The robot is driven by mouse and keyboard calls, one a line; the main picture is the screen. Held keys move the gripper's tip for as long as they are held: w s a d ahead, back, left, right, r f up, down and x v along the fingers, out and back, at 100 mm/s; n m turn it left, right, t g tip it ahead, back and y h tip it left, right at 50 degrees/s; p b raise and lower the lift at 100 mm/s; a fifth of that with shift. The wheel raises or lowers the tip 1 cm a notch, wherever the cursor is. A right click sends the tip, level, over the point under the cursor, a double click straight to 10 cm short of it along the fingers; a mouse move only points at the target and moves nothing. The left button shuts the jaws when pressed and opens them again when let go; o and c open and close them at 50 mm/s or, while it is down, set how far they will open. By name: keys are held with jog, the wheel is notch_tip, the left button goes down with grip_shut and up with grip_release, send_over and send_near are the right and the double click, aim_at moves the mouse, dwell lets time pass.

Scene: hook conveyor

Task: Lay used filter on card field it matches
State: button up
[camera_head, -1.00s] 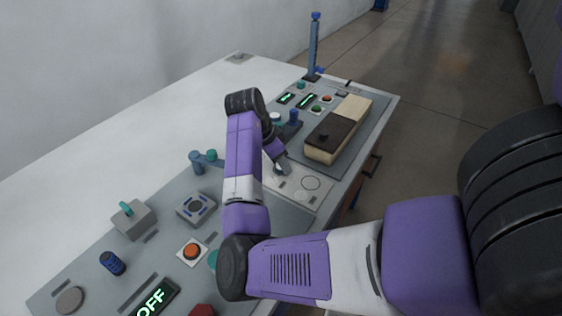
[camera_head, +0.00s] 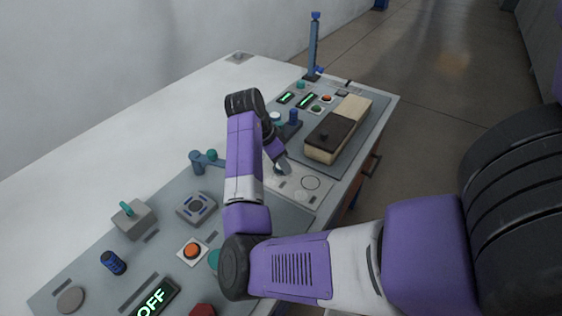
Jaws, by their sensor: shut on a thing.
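The pale card (camera_head: 318,197) lies on the bench between two grey panels. An outlined circle shows on its right part, with small dark marks below. My gripper (camera_head: 282,168) points down over the card's far left part, left of that circle. It is shut on a small greyish thing, taken to be the used filter, which is too small and too covered by the jaws to show its face. I cannot tell whether it touches the card. My forearm hides the card's left side and any fields there.
A long box (camera_head: 320,153), part dark and part cream, stands just beyond the card. A blue post (camera_head: 314,45) rises at the far end. The near panel holds an orange button (camera_head: 192,251), a lever box (camera_head: 133,219) and an OFF display (camera_head: 156,297). The white bench at left is clear.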

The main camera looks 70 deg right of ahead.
jog(key=shift+f, duration=0.1)
jog(key=o, duration=1.4)
jog(key=shift+o, duration=0.4)
jog(key=o, duration=0.3)
jog(key=shift+r+p, duration=3.05)
jog(key=shift+r, duration=0.6)
jog(key=shift+f, duration=0.1)
